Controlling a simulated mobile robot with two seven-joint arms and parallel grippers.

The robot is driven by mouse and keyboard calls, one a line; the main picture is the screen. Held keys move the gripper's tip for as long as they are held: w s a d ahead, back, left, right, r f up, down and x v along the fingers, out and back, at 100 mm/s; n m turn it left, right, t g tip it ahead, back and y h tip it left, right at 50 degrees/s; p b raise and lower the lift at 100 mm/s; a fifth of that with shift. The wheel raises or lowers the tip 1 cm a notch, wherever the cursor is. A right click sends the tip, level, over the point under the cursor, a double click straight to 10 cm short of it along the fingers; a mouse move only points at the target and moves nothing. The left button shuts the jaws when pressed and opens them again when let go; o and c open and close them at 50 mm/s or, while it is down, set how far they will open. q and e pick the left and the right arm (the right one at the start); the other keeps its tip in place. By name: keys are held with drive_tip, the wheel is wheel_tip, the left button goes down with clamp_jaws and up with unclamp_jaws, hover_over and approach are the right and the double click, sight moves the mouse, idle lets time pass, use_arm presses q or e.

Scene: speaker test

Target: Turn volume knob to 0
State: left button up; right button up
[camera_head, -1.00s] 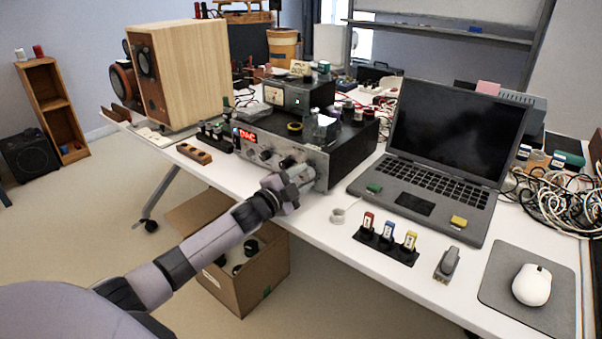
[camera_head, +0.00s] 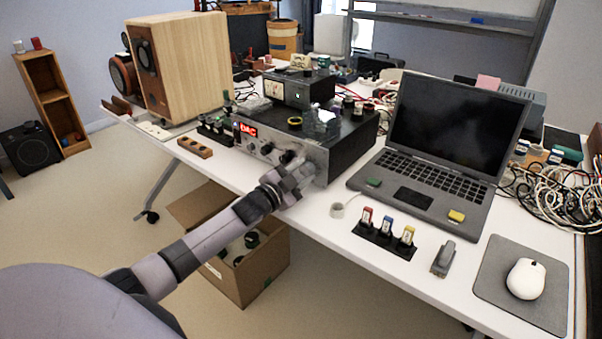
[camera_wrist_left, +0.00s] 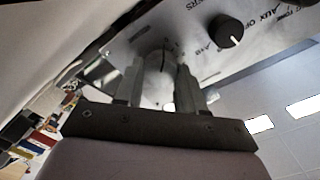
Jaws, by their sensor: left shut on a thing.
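My left gripper (camera_head: 302,173) is at the right part of this panel. In the left wrist view the fingers of my left gripper (camera_wrist_left: 160,72) are shut on a silver round knob (camera_wrist_left: 160,60) with a dark pointer line. A black knob (camera_wrist_left: 226,31) with a white mark sits beside it, free. The held knob's label is not readable, and the knob is hidden in the head view. My right gripper is out of view.
A laptop (camera_head: 455,125) stands right of the amplifier. A wooden speaker (camera_head: 185,65) is at left. An open cardboard box (camera_head: 265,275) is below.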

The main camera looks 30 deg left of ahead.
use_arm(q)
drive_tip(key=o, duration=1)
drive_tip(key=shift+o, duration=0.2)
drive_tip(key=shift+s, duration=0.1)
drive_tip(key=shift+s, duration=0.55)
drive_tip(key=shift+s+a+p, duration=0.15)
drive_tip(key=shift+s+p, duration=0.1)
drive_tip(key=shift+s, duration=1.2)
drive_tip(key=shift+s+a+p, duration=0.15)
drive_tip(key=shift+s+p, duration=0.1)
drive_tip(key=shift+s, duration=1.2)
